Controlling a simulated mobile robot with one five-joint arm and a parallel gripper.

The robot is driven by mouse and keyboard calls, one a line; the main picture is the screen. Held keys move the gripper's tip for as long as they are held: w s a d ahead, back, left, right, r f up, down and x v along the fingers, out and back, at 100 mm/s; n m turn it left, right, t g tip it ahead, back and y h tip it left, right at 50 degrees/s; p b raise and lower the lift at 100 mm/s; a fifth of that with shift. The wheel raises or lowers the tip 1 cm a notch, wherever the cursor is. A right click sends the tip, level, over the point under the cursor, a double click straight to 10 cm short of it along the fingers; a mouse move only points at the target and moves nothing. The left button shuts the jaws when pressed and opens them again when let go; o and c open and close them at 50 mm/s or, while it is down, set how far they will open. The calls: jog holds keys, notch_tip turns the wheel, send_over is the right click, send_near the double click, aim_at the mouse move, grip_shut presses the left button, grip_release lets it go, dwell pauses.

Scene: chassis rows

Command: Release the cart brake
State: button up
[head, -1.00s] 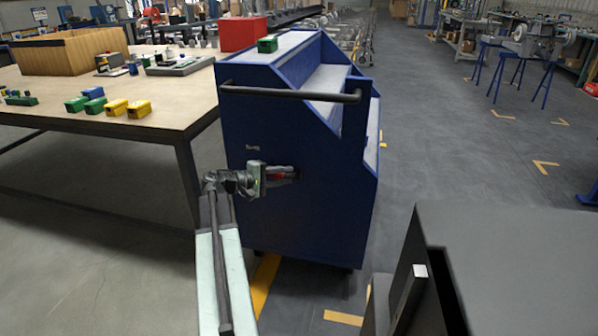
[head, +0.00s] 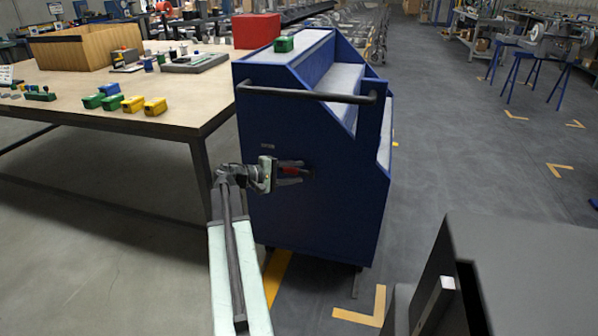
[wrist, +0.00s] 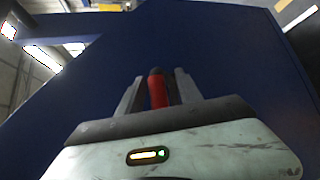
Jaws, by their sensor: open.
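The blue cart (head: 315,205) stands in the middle of the head view, with a dark push bar (head: 305,94) across its near end. A red lever (head: 291,170) shows on the cart's end panel, and it also shows in the wrist view (wrist: 158,90) with a dark tip. My gripper (head: 300,172) is at the panel, with its fingers on either side of the lever. In the wrist view my open fingers (wrist: 158,88) flank the red lever; I cannot tell whether they touch it. The lever's base is hidden behind my gripper body.
A workbench (head: 190,115) stands left of the cart, with green, blue and yellow blocks, a wooden box (head: 85,48) and a red box (head: 256,31). A green block (head: 283,44) sits on the cart's top.

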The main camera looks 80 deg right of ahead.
jog(key=p+v, duration=0.1)
jog(key=v, duration=0.5)
